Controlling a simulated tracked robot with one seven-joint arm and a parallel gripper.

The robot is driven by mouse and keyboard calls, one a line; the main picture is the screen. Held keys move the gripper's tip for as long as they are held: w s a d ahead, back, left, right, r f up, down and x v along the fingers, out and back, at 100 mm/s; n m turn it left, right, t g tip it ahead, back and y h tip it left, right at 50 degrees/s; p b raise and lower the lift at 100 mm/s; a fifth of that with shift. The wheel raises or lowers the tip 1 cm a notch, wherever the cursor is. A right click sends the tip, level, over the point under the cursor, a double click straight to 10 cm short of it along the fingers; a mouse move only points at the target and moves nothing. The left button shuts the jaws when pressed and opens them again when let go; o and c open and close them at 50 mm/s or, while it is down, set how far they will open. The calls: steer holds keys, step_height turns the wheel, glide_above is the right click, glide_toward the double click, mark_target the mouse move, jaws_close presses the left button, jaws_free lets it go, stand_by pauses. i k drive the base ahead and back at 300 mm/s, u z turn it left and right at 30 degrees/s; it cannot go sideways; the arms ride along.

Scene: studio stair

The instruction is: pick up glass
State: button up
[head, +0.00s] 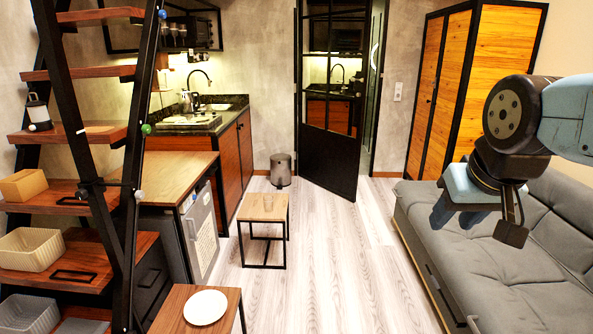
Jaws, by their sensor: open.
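A small clear glass (268,203) stands upright on a low square wooden side table (277,212) with black legs, in the middle of the room. My gripper (478,228) is at the right of the head view, raised in front of the grey sofa and far from the glass. It is open, with nothing seen between its fingers. Other glasses hang or stand on a shelf (178,38) above the kitchen counter, too small to tell clearly.
A grey sofa (520,285) lines the right side. Stairs with baskets (28,250) and a wooden table with a white plate (205,307) stand at left. A bin (280,170) and open black door (332,120) are behind. The pale floor (340,260) between is clear.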

mark_target(268, 204)
steer(key=u, duration=0.05)
steer(key=i, duration=3.2)
steer(key=u, duration=0.1)
